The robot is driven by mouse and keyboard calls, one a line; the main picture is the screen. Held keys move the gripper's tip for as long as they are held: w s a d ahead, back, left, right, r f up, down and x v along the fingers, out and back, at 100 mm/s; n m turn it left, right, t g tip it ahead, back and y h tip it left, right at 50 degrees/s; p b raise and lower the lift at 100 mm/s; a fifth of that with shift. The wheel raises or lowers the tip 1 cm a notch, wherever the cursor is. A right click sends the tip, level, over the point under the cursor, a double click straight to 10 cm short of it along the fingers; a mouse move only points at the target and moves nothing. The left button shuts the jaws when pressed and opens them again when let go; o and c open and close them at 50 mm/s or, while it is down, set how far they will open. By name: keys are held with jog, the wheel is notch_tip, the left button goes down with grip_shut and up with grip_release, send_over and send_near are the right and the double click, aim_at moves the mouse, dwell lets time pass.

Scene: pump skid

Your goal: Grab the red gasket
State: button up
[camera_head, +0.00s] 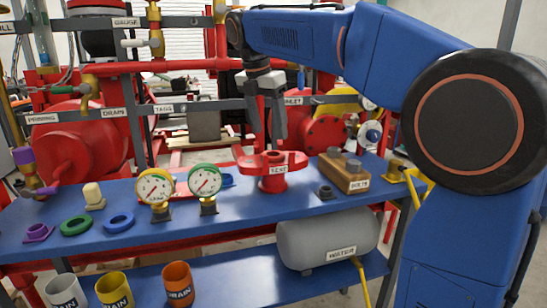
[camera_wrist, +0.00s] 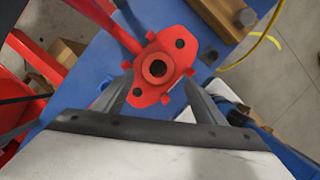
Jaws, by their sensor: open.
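I cannot make out a red gasket for certain. A small patch of red (camera_head: 181,188) shows between the two gauges on the blue bench, and I cannot tell what it is. A green ring (camera_head: 76,225) and a blue ring (camera_head: 118,222) lie at the bench's left; another blue ring (camera_head: 228,181) is partly hidden behind the right gauge. My gripper (camera_head: 265,137) is open and empty, pointing down above the red flanged test fitting (camera_head: 272,183). In the wrist view, my gripper (camera_wrist: 158,76) has its fingers apart, with the red fitting (camera_wrist: 143,92) showing between and beyond them.
Two dial gauges (camera_head: 155,187) (camera_head: 206,181) stand left of the fitting. A wooden bolts block (camera_head: 345,180) is at its right. A grey water tank (camera_head: 325,237) and several mugs (camera_head: 178,283) sit on the lower shelf. Red pipes and labelled rails run behind the bench.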

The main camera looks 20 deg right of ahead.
aim_at(273, 154)
jog(key=shift+a+x, duration=0.15)
jog(key=shift+x, duration=1.65)
jog(key=shift+a+x, duration=0.15)
jog(key=shift+x, duration=1.6)
jog(key=shift+c, duration=0.6)
jog(key=c, duration=0.7)
